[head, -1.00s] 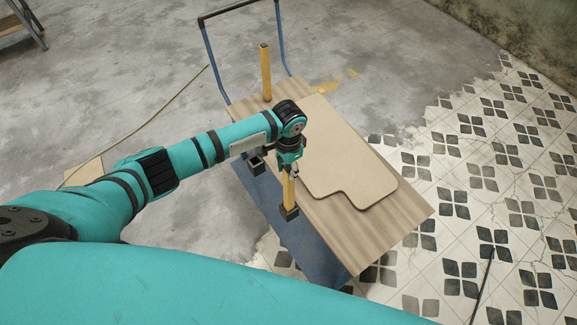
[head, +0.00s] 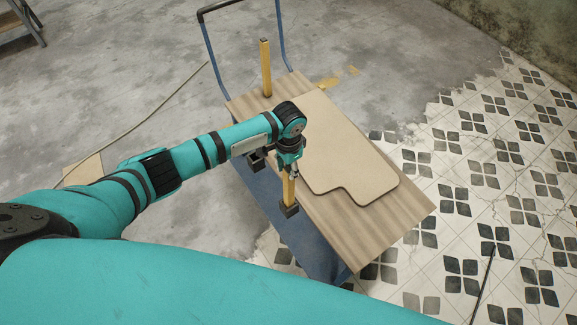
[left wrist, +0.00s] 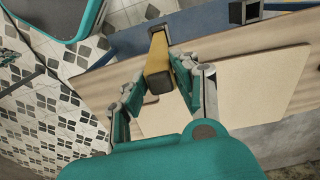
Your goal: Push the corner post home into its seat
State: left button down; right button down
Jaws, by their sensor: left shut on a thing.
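The yellow corner post (head: 288,188) stands upright at the near long edge of the cart, its foot at a dark square seat (head: 289,210). How deep it sits cannot be told. My left gripper (head: 291,175) is shut on the post's upper part. In the left wrist view, the fingers (left wrist: 158,88) flank the yellow post (left wrist: 158,55), with its dark end face toward the camera. The fingers hide part of the post's sides. My right gripper is not in view.
A second yellow post (head: 265,68) stands at the cart's far end. A dark empty socket (head: 257,162) is on the near edge, also in the left wrist view (left wrist: 245,10). A pale cut board (head: 345,160) lies on the wooden deck (head: 400,212).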

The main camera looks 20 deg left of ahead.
pick_arm(q)
jog(key=c, duration=0.9)
grip_release()
notch_tip(320, 180, up, 12)
